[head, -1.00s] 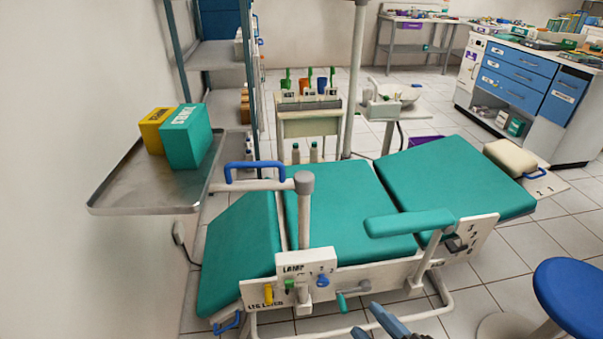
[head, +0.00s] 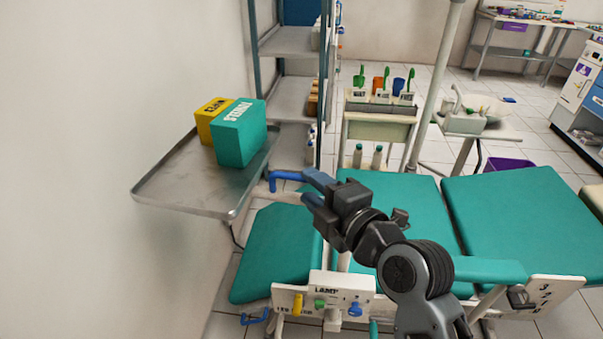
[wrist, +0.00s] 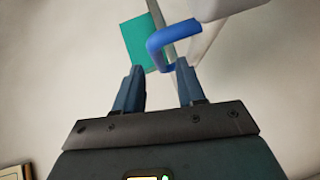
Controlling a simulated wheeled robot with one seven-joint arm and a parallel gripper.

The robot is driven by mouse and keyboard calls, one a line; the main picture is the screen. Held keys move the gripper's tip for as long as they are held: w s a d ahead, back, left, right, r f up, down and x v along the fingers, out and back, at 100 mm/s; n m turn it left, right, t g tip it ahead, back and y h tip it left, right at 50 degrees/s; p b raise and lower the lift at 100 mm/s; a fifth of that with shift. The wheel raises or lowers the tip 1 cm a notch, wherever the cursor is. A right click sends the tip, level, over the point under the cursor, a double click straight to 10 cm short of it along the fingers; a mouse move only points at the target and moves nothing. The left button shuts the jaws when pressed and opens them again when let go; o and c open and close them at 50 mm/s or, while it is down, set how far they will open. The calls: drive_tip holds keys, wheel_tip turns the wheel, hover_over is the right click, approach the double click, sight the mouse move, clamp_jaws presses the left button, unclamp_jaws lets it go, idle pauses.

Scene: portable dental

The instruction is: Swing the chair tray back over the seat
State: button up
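The chair tray (head: 165,200) is a grey metal tray out to the left of the chair, near the wall. A teal box (head: 240,140) and a yellow box (head: 207,122) stand on it. Its blue handle (head: 284,178) shows at the tray's right side and also in the wrist view (wrist: 158,48). My gripper (head: 312,188) is open, its blue fingers pointing left at the handle. In the wrist view the handle lies at the fingertips (wrist: 158,67); contact cannot be told. My arm hides most of the tray's post. The teal seat (head: 385,205) has no tray over it.
The chair's side panel (head: 330,288) carries yellow, green and blue controls. A teal armrest (head: 490,269) stands at the near side. A shelf rack (head: 290,42) stands behind the tray, and a small cart (head: 378,128) stands behind the chair. The wall is close on the left.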

sight(303, 181)
drive_tip(key=x, duration=0.5)
drive_tip(key=shift+p, duration=0.3)
clamp_jaws()
